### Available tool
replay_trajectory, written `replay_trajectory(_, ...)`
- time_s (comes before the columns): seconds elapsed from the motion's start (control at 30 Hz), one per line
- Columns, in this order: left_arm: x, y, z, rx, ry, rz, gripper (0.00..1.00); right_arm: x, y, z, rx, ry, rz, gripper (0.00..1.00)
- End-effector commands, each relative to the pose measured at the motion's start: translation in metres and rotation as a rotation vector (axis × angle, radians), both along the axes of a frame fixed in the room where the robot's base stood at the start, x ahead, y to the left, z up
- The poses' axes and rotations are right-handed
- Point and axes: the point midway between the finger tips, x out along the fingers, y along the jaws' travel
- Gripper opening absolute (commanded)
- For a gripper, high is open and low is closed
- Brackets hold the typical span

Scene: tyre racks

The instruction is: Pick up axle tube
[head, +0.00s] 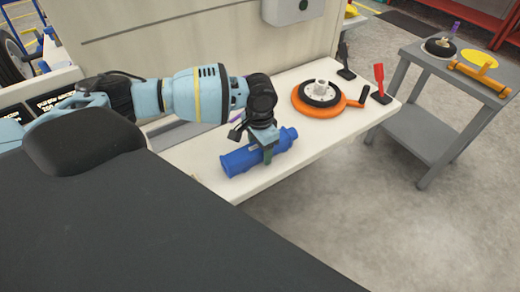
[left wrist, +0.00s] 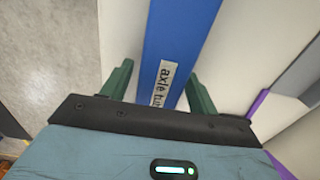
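The blue axle tube (head: 241,160) lies on its side on the white workbench, near its front edge. In the left wrist view the axle tube (left wrist: 180,32) runs between my fingers, with a white label reading "axle tub…". My left gripper (head: 267,153) points down over the tube's middle. In the left wrist view the green fingers of my left gripper (left wrist: 158,70) are apart, one on each side of the tube. A narrow gap shows beside the left finger; contact at the right finger is unclear. My right gripper is not in view.
On the white workbench (head: 325,132), an orange wheel-like part (head: 312,108) with a grey hub lies to the right of the tube. Red (head: 379,80) and black upright handles stand near the bench's right end. A grey side table (head: 436,65) holds yellow parts.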

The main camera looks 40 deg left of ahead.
Motion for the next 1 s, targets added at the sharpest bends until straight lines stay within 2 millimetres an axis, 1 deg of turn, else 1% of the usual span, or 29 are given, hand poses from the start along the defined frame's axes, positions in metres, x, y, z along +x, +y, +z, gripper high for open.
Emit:
replay_trajectory(0.03, 0.0, 0.0, 0.0, 0.0, 0.0, 0.0, 0.55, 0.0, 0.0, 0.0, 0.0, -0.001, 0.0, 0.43)
replay_trajectory(0.07, 0.0, 0.0, 0.0, 0.0, 0.0, 0.0, 0.51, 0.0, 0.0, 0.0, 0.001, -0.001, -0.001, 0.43)
replay_trajectory(0.4, 0.0, 0.0, 0.001, 0.0, 0.0, 0.0, 0.06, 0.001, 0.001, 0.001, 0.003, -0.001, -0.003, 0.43)
replay_trajectory(0.43, 0.0, 0.0, 0.001, 0.0, 0.0, 0.0, 0.04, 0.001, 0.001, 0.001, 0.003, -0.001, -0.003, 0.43)
replay_trajectory(0.67, 0.0, 0.0, 0.002, 0.0, -0.001, 0.0, 0.04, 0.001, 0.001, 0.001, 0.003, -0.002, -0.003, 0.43)
replay_trajectory(0.77, 0.0, 0.0, 0.006, 0.0, -0.001, -0.001, 0.04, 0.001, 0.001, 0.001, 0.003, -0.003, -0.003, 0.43)
replay_trajectory(0.87, 0.001, 0.0, 0.014, -0.001, -0.003, -0.001, 0.04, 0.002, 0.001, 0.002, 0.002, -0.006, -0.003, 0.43)
replay_trajectory(1.0, 0.001, -0.001, 0.032, -0.001, -0.005, -0.001, 0.04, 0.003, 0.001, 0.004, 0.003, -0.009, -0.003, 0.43)
